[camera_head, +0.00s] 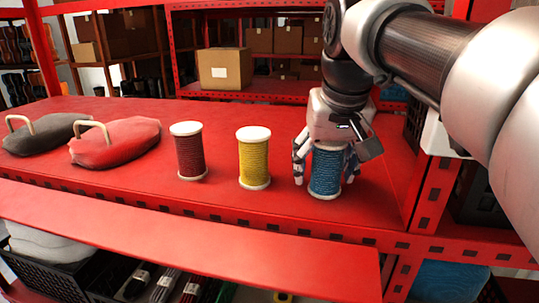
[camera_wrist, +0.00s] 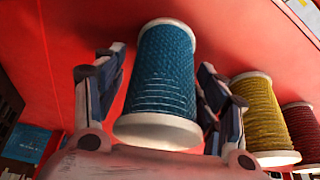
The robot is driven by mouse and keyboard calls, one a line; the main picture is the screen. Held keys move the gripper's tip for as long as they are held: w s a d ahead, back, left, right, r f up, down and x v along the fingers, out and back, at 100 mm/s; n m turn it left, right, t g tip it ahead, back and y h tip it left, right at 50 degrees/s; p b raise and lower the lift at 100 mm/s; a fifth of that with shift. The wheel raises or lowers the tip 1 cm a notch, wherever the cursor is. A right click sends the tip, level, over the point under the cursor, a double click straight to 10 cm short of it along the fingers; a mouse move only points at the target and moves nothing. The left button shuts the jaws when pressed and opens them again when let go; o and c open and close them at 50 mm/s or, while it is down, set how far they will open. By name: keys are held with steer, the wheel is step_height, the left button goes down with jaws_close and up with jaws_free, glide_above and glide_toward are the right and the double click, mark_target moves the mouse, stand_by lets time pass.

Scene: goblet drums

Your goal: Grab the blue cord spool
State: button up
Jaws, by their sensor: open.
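The blue cord spool (camera_head: 326,174) stands upright on the red shelf, at the right end of a row of spools. My gripper (camera_head: 325,172) is above and around it, with one finger on each side. In the wrist view the blue cord spool (camera_wrist: 164,75) lies between the two open fingers of my gripper (camera_wrist: 158,105). A gap shows between the spool and the left finger; the right finger is close to it, and I cannot tell whether it touches. The spool's top is hidden by my gripper in the head view.
A yellow cord spool (camera_head: 254,158) and a dark red cord spool (camera_head: 189,152) stand to the left. A red bag (camera_head: 115,142) and a dark bag (camera_head: 45,134) lie farther left. A red rack upright (camera_head: 432,190) stands close on the right.

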steer(key=c, duration=1.2)
